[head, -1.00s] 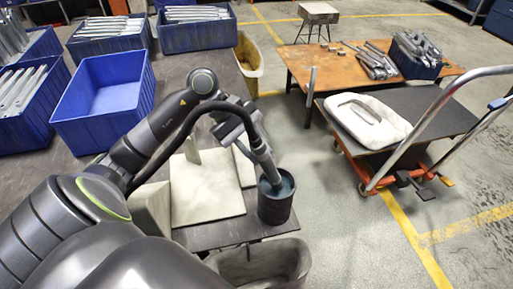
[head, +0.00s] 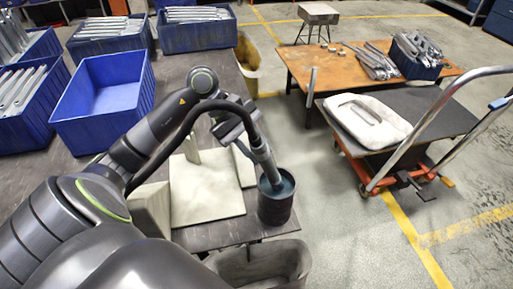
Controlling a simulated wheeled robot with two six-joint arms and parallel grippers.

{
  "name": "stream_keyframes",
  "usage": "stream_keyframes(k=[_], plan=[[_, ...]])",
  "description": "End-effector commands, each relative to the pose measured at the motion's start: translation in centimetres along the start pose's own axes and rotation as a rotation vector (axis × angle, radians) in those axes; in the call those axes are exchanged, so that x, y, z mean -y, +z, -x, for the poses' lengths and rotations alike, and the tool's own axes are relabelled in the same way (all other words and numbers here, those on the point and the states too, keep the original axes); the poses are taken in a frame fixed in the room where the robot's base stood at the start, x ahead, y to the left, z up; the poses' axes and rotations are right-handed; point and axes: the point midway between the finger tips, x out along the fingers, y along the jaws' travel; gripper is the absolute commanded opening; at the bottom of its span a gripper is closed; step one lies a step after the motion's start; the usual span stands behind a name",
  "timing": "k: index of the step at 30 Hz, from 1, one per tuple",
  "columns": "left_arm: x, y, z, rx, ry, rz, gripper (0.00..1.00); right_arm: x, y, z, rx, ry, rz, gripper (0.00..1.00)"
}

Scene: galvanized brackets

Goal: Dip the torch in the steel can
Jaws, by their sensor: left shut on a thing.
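The steel can (head: 275,208) is a dark cylinder with bluish liquid inside, standing at the front right corner of the dark table. The torch (head: 266,165) is a grey rod with a black hose curving into its top. It is tilted slightly, and its lower end is inside the can's mouth, where the tip is hidden. My left gripper (head: 238,128) is shut on the torch above and to the left of the can. Its fingers are partly hidden by the hose and arm. My right gripper is not in view.
A pale square plate (head: 208,190) with upright pieces lies left of the can. A grey bin (head: 262,265) stands below the table's front edge. Blue crates (head: 103,98), some with metal parts, fill the back left. A cart (head: 440,125) and an orange table (head: 330,62) stand right.

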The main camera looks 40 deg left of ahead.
Motion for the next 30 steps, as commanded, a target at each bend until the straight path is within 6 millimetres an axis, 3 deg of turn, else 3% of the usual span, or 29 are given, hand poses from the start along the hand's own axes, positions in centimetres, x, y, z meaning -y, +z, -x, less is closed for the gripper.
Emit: stream_keyframes(k=[30], plan=[[0.08, -0.13, -0.1, -0.002, -0.001, 0.002, 0.0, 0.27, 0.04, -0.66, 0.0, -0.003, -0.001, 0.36]])
